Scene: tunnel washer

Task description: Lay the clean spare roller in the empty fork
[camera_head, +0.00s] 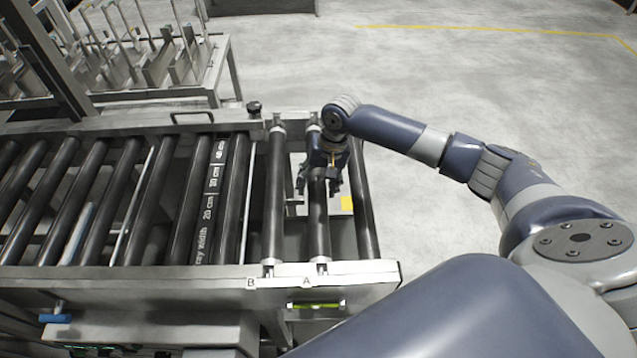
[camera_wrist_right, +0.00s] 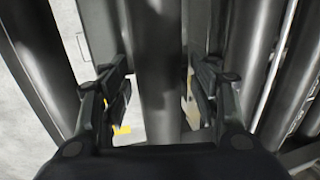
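A dark roller (camera_head: 318,222) lies along the slot marked A, its ends at the far rail and at the near rail's fork. Whether its ends are fully seated is too small to tell. My right gripper (camera_head: 319,183) is above its far half, one finger on each side. In the right wrist view the roller (camera_wrist_right: 160,115) runs between the spread fingers (camera_wrist_right: 160,92), with narrow gaps showing beside it; I see no firm grip. A second dark roller (camera_head: 273,200) lies in the slot marked B. My left gripper is out of view.
The conveyor's near rail (camera_head: 150,282) carries the A and B labels. An end roller (camera_head: 361,205) lies right of A. More rollers (camera_head: 85,195) and a printed scale roller (camera_head: 208,205) lie left. A rack (camera_head: 150,65) stands behind; open floor (camera_head: 440,75) lies right.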

